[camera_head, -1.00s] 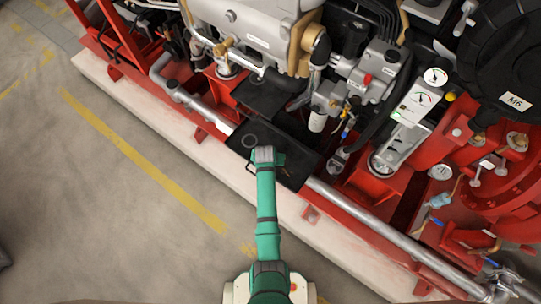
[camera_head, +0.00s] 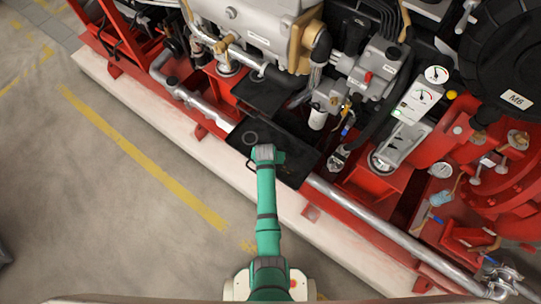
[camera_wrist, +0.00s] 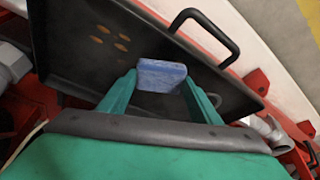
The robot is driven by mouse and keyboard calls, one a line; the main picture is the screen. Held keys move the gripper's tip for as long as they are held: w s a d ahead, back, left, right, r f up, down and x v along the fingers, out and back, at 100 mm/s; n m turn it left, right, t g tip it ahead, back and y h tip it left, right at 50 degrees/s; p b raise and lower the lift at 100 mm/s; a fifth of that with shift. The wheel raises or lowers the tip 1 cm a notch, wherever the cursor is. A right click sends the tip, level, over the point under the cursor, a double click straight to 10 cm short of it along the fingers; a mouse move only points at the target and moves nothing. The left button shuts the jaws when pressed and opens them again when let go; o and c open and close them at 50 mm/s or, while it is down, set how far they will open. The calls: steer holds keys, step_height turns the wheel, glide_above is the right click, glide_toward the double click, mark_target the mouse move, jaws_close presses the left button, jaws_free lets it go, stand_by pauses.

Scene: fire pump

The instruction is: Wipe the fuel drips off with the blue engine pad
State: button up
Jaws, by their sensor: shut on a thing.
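The blue engine pad (camera_wrist: 161,76) is held between the two green fingers of my gripper (camera_wrist: 160,88) in the wrist view. My gripper is shut on it, over the dark tray (camera_wrist: 65,60). Several small amber fuel drips (camera_wrist: 104,41) lie on the tray floor to the left of the pad in the wrist view. I cannot tell whether the pad touches the tray. In the head view the dark tray (camera_head: 298,173) lies under the end of my arm, which hides the pad and the drips.
The tray has a black handle (camera_wrist: 222,38) on its outer edge. A silver pipe (camera_head: 370,221) runs along the red frame. A white filter (camera_head: 318,118) and a gauge panel (camera_head: 411,108) stand close behind the tray. The grey floor (camera_head: 100,210) at left is open.

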steer(key=shift+f, duration=0.85)
stand_by(0.3)
steer(key=shift+s+d, duration=1.15)
steer(key=shift+d, duration=0.3)
steer(key=shift+s+d, duration=0.55)
steer(key=shift+d, duration=0.25)
steer(key=shift+s+d, duration=0.5)
steer(key=shift+d, duration=0.25)
steer(key=shift+w+a+f, duration=0.1)
steer(key=shift+w+a, duration=0.6)
steer(key=shift+a, duration=0.35)
steer(key=shift+w+a, duration=0.7)
steer(key=shift+a, duration=0.3)
steer(key=shift+w+a+f, duration=0.1)
steer(key=shift+w+a, duration=0.6)
steer(key=shift+a, duration=0.35)
steer(key=shift+r, duration=0.1)
steer(key=shift+w+d+r, duration=0.1)
steer(key=shift+r, duration=3)
